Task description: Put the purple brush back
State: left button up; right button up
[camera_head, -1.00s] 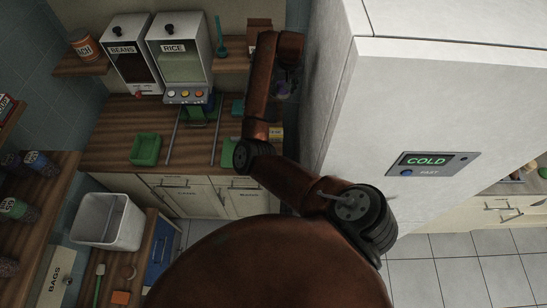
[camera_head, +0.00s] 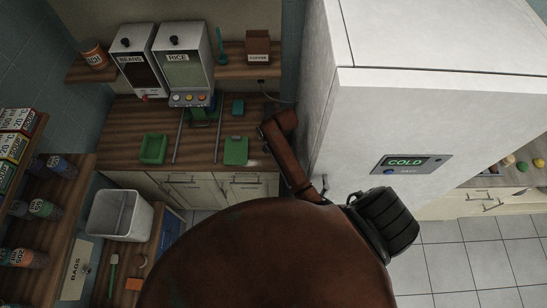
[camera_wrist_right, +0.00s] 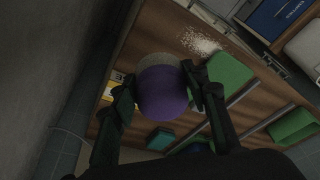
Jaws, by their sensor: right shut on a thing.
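The purple brush (camera_wrist_right: 163,92) shows in the right wrist view as a rounded purple body with a greyish rim behind it. My right gripper (camera_wrist_right: 160,92) is shut on it, with one dark finger on each side. It is held over the wooden counter (camera_wrist_right: 150,45); the height is unclear. In the head view my brown right arm reaches to the counter's right end beside the white cold cabinet, and the brush and gripper fingers are hidden. My left gripper is in neither view.
White crumbs (camera_wrist_right: 200,42) lie near a green board (camera_head: 235,151) on the counter. A green tray (camera_head: 153,148), a teal box (camera_head: 238,107) and the rice dispenser (camera_head: 184,65) stand leftward. The cold cabinet (camera_head: 400,110) blocks the right side.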

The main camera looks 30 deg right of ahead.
aim_at(271, 158)
notch_tip(271, 158, down, 10)
jog(key=shift+r+p, duration=0.2)
jog(key=shift+p, duration=0.65)
jog(key=shift+f, duration=0.5)
jog(key=shift+s+f, duration=0.1)
jog(key=shift+s, duration=0.1)
jog(key=o, duration=1.2)
jog(key=shift+w+f, duration=0.1)
jog(key=shift+f, duration=0.1)
jog(key=shift+c, duration=0.2)
jog(key=shift+r, duration=0.15)
